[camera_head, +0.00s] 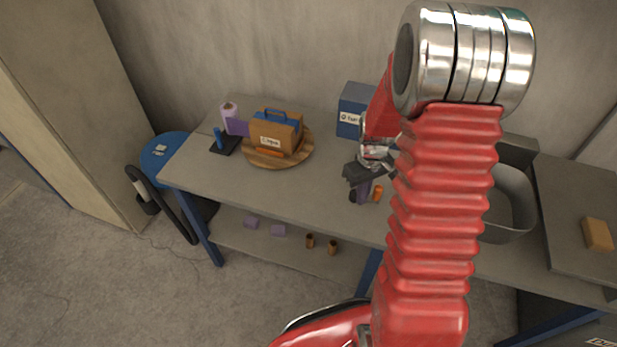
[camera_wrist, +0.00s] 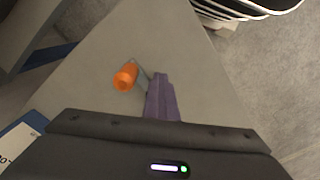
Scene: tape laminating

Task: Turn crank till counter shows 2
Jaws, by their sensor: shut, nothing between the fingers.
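The crank shows as an orange handle (camera_head: 377,193) at the middle of the table; it also shows in the wrist view (camera_wrist: 125,77), with a thin grey arm beside it. My gripper (camera_head: 362,199) has its purple fingers together and empty, just left of the handle in the head view. In the wrist view the fingers (camera_wrist: 160,78) are just right of the handle, with a small gap in the picture. A blue box (camera_head: 352,116) with a white label stands behind; its text is too small to read surely. I cannot make out a counter value. My arm hides part of this area.
A round wooden board (camera_head: 300,155) holds a brown and blue case (camera_head: 275,130). A purple roll (camera_head: 229,114) and a dark stand (camera_head: 224,146) are left of it. A grey bin (camera_head: 512,204) is right of my arm. An orange-brown block (camera_head: 597,234) lies far right.

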